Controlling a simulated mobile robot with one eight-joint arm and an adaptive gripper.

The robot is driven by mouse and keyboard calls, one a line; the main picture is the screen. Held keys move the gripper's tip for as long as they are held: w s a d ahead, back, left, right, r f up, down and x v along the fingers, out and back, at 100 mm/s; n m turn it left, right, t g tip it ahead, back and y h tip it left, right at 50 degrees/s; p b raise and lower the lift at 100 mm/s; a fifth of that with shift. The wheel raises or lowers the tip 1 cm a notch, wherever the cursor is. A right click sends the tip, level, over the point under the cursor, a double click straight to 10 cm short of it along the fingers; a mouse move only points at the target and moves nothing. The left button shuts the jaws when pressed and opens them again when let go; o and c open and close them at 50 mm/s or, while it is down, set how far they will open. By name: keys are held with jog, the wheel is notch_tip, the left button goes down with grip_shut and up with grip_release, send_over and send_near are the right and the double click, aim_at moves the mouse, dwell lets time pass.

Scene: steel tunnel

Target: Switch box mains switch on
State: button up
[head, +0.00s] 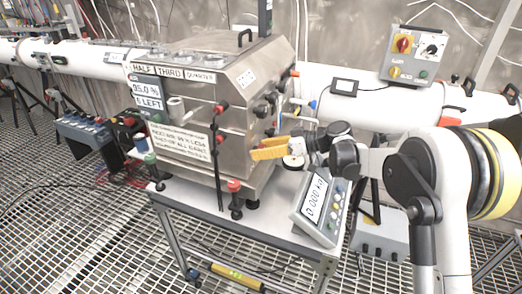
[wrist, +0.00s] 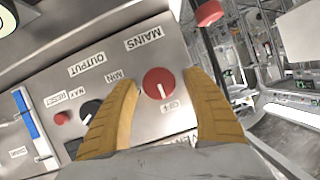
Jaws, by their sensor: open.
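In the wrist view, a grey panel carries a red round knob (wrist: 158,83) beside a label reading MAINS (wrist: 143,38). The knob's white mark points down the picture, toward a small label that looks like OFF. My gripper (wrist: 160,79) is open, one yellow finger on each side of the knob in the picture. I cannot tell whether the fingers touch it. In the head view, my gripper (head: 254,149) is at the right side of the large steel housing (head: 190,105); the red knob it faces is not clear there.
On the same panel are a black OUTPUT knob (wrist: 90,110) and a small red button (wrist: 63,117). A red-capped part (wrist: 208,13) is close above the right finger. A scale display (head: 315,200) stands below my arm. A control box (head: 415,55) stands behind.

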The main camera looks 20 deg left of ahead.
jog(key=c, duration=1.2)
jog(key=m+g, duration=0.2)
jog(key=shift+w+m, duration=0.1)
jog(key=shift+m, duration=0.3)
jog(key=m+g+y, duration=0.1)
jog(key=m, duration=0.2)
jog(key=shift+f+g+b, duration=0.15)
jog(key=shift+g+b, duration=0.25)
jog(key=m+y, duration=0.1)
jog(key=m, duration=0.1)
jog(key=m+g+y+b, duration=0.1)
jog(key=m, duration=0.1)
jog(key=shift+w+f+m+g, duration=0.1)
jog(key=shift+m+g, duration=0.2)
jog(key=shift+m+y+b, duration=0.6)
jog(key=shift+m+b, duration=0.15)
jog(key=shift+m, duration=1.05)
